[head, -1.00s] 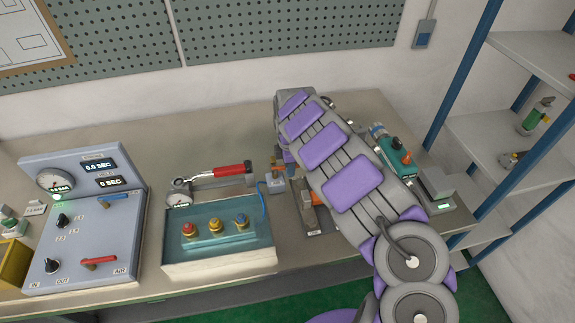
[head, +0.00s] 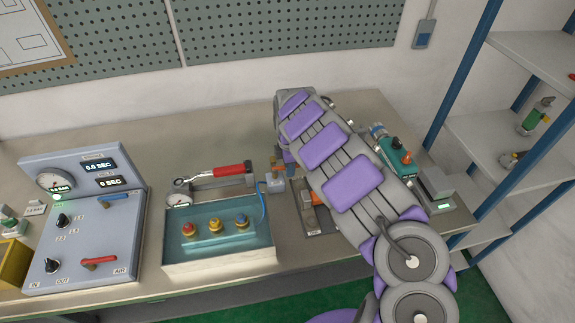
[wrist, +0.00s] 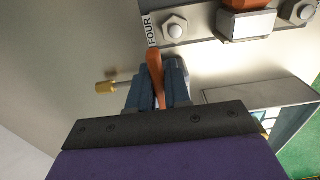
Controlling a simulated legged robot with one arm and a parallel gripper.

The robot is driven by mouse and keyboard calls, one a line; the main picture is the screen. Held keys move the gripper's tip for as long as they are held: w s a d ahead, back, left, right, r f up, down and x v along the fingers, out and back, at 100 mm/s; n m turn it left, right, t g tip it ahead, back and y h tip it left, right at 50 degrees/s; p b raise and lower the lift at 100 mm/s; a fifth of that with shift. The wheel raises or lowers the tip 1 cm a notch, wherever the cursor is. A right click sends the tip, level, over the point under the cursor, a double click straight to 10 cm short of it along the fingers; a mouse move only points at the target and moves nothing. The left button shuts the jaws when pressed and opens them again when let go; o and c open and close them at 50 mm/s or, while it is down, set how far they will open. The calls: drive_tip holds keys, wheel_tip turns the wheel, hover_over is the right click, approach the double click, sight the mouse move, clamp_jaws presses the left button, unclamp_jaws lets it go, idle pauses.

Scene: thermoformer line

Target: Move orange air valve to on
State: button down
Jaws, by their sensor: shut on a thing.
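The orange air valve lever (wrist: 154,62) is a slim orange bar in the middle of the wrist view. My gripper (wrist: 158,88) is shut on it, with one blue finger on each side. The lever sticks out past the fingertips, tilted slightly. In the head view, my arm crosses the bench from the lower right. It hides most of my gripper, which is down near a small grey-blue block (head: 275,186). The lever's on and off marks cannot be made out.
A water tank (head: 220,268) with red, amber and blue knobs stands left of my arm. A control panel (head: 85,225) is further left. A plate marked FOUR (wrist: 150,30) with bolts lies close by the lever. A brass fitting (wrist: 106,87) is on the left.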

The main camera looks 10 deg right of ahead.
drive_tip(key=shift+w+r, duration=0.1)
drive_tip(key=shift+s+a+r+m+p, duration=0.1)
drive_tip(key=shift+s+m+p, duration=0.2)
drive_tip(key=shift+m+p, duration=0.35)
drive_tip(key=shift+s+m, duration=0.45)
drive_tip(key=shift+m, duration=0.7)
drive_tip(key=shift+s, duration=0.1)
drive_tip(key=shift+s+a+m+p, duration=0.3)
drive_tip(key=shift+s+m+p, duration=0.15)
drive_tip(key=shift+m, duration=0.75)
drive_tip(key=shift+s+a+f+m, duration=0.1)
drive_tip(key=shift+s+f+m, duration=0.1)
drive_tip(key=shift+m, duration=0.4)
